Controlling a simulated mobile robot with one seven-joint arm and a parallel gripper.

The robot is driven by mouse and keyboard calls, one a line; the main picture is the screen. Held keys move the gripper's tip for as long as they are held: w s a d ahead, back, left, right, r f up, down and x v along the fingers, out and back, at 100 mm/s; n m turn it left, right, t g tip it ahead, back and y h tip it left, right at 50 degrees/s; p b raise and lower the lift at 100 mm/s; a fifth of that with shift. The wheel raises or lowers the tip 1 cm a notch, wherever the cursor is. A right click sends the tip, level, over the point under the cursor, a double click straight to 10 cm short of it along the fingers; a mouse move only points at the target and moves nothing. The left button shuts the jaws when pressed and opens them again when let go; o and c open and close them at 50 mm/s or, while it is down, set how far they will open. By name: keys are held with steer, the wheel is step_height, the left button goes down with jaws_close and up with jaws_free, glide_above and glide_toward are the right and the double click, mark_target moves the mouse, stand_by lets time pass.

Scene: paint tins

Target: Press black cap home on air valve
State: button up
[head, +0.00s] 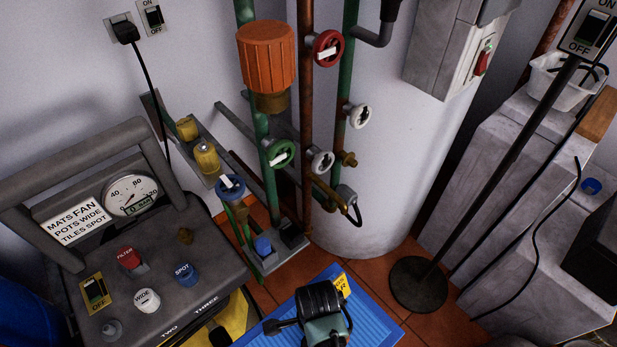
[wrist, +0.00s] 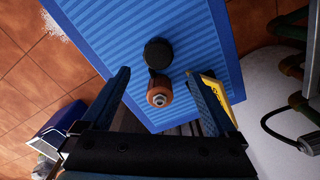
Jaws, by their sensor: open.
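In the wrist view a copper-coloured round fitting with a pale metal tip, seemingly the air valve (wrist: 160,94), stands over a blue ribbed mat (wrist: 105,30). A black round disc, seemingly the black cap (wrist: 158,52), lies just above it in the picture. A short dark piece shows between them; I cannot tell whether it joins them. The metal tip is uncovered. My gripper (wrist: 158,74) is open and empty, its dark blue fingers on either side of the valve and apart from it. In the head view, a black and teal body over the mat (head: 285,318) hides the valve and cap.
A yellow label (wrist: 222,86) is beside the right finger. In the head view, pipes with a red handwheel (head: 327,48) and a green handwheel (head: 279,153) rise behind the mat. A control panel (head: 215,245) stands left. A round black stand base (head: 418,284) is right.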

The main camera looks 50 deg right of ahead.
step_height(320, 180, down, 2)
steer(key=shift+f, duration=0.1)
steer(key=f, duration=0.1)
steer(key=f+b, duration=0.2)
steer(key=f, duration=0.1)
steer(key=shift+a, duration=0.35)
steer(key=shift+f, duration=0.6)
steer(key=shift+c, duration=0.3)
steer(key=c, duration=1.4)
steer(key=shift+o, duration=0.2)
step_height(320, 180, up, 10)
steer(key=p, duration=0.3)
